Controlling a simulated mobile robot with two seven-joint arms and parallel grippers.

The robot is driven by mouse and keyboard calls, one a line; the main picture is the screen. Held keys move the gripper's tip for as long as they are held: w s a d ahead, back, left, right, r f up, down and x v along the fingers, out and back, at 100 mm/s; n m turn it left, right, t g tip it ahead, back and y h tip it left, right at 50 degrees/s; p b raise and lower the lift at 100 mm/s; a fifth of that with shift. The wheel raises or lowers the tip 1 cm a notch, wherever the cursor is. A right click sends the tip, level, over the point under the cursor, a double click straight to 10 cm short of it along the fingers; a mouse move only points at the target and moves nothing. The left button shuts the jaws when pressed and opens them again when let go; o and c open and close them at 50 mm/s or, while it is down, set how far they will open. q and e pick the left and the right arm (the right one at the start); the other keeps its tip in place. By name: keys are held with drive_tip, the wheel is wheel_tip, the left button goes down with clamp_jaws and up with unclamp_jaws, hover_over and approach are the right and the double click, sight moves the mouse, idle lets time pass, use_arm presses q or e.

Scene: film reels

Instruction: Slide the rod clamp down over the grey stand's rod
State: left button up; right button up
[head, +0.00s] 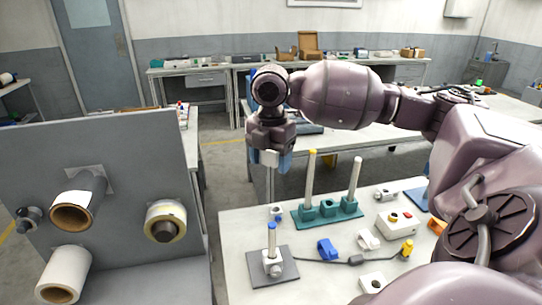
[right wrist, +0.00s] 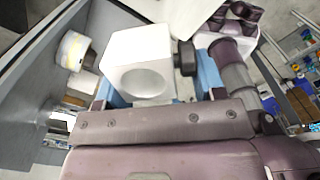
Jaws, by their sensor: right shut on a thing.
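My right gripper (head: 270,158) is shut on the white rod clamp (right wrist: 122,48), a block with a round hole and a black knob. In the head view the clamp is a small pale patch between the blue fingers. No rod shows in its hole in the right wrist view. The grey stand (head: 288,272) is on the near table, with an upright blue-tipped rod (head: 272,240) and a white block (head: 273,265) low on it. The gripper appears well above and apart from the rod. My left gripper is not in view.
A teal stand (head: 326,211) with two taller rods is right of the grey stand. A blue clamp (head: 327,249), white blocks (head: 369,239), a box with buttons (head: 397,224) and a cable are on the table (head: 235,255). A grey panel with film rolls (head: 72,216) stands left.

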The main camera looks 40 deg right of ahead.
wheel_tip(320, 180, down, 10)
drive_tip(key=shift+r, duration=0.25)
idle(0.7)
drive_tip(key=shift+f, duration=0.1)
idle(0.3)
drive_tip(key=shift+f, duration=2.45)
drive_tip(key=shift+f, duration=0.15)
drive_tip(key=shift+f, duration=2.35)
drive_tip(key=shift+f+b, duration=0.1)
drive_tip(key=shift+b, duration=0.2)
drive_tip(key=shift+f+b, duration=0.4)
drive_tip(key=shift+f, duration=2)
